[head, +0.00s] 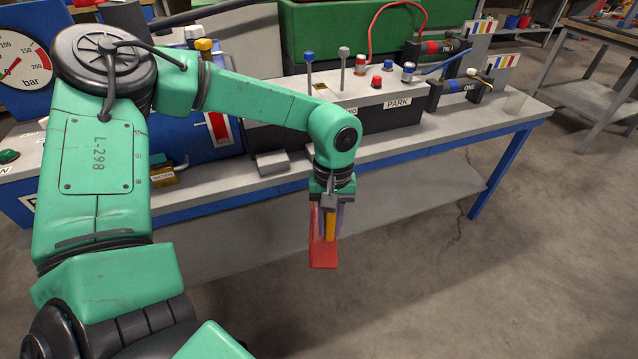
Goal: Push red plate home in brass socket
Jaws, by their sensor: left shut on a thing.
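My left gripper (329,222) points down in front of the bench and is shut on the red plate. The red plate (323,256) hangs below and behind the fingers, clear of the bench and over the floor. A yellow-orange strip shows between the fingers; I cannot tell what it belongs to. A small brass-coloured square (320,86) lies in the top of the pale panel, beside the blue-knobbed lever; I cannot tell for sure that it is the brass socket. The plate is well apart from it, nearer to me. My right gripper is not in view.
The bench (500,122) carries a black box marked PARK (397,104), levers and knobs. Red-banded (440,48) and blue-banded (458,86) hose couplings stand at its right. A pressure gauge (20,65) is at far left. The floor right of the gripper is clear.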

